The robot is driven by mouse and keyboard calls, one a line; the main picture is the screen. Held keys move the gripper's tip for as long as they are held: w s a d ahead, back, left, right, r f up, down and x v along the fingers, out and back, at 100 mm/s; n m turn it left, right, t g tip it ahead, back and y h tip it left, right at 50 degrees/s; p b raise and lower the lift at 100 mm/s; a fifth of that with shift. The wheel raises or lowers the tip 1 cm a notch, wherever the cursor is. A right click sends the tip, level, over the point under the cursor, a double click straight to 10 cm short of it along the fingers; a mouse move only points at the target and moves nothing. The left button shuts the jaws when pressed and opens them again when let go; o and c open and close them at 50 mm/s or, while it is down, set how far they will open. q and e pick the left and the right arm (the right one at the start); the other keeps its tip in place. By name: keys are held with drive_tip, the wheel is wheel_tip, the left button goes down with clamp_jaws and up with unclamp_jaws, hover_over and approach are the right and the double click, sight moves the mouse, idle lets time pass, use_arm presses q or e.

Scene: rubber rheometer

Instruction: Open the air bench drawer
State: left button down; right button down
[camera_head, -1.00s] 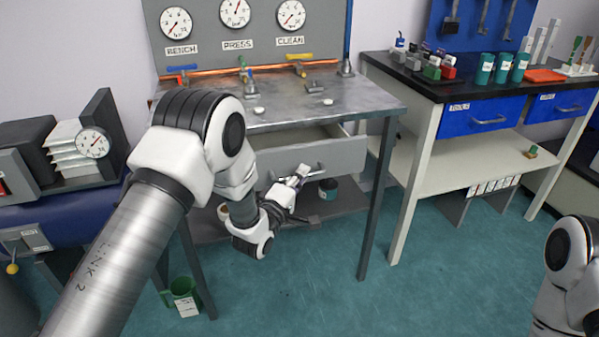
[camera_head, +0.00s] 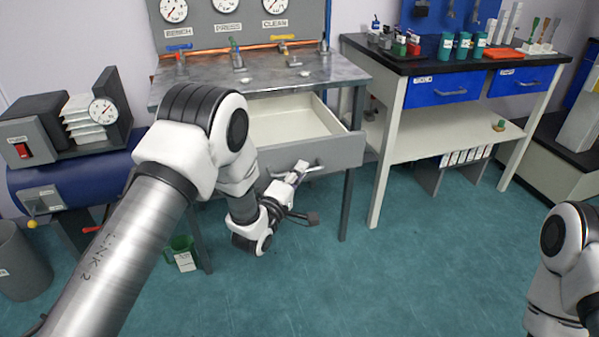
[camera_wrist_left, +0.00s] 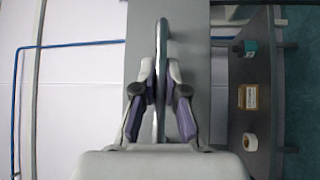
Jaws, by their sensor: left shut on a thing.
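The air bench drawer (camera_head: 347,152) is a grey-fronted drawer under the metal bench top. It stands well out of the bench, and its pale, empty-looking interior shows in the head view. My left gripper (camera_head: 298,172) is at the bar handle (camera_head: 313,168) on the drawer front. In the left wrist view the handle (camera_wrist_left: 162,70) runs between the two fingers of my left gripper (camera_wrist_left: 161,85), which are closed around it. Part of the drawer is hidden behind my left arm. My right arm shows at the right edge, but its gripper is out of view.
A bench with blue drawers (camera_head: 443,90) stands to the right. A green bin (camera_head: 182,252) is on the floor by the bench leg. The floor in front is clear.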

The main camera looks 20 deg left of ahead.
use_arm(q)
drive_tip(key=c, duration=1.2)
unclamp_jaws()
drive_tip(key=v, duration=1.2)
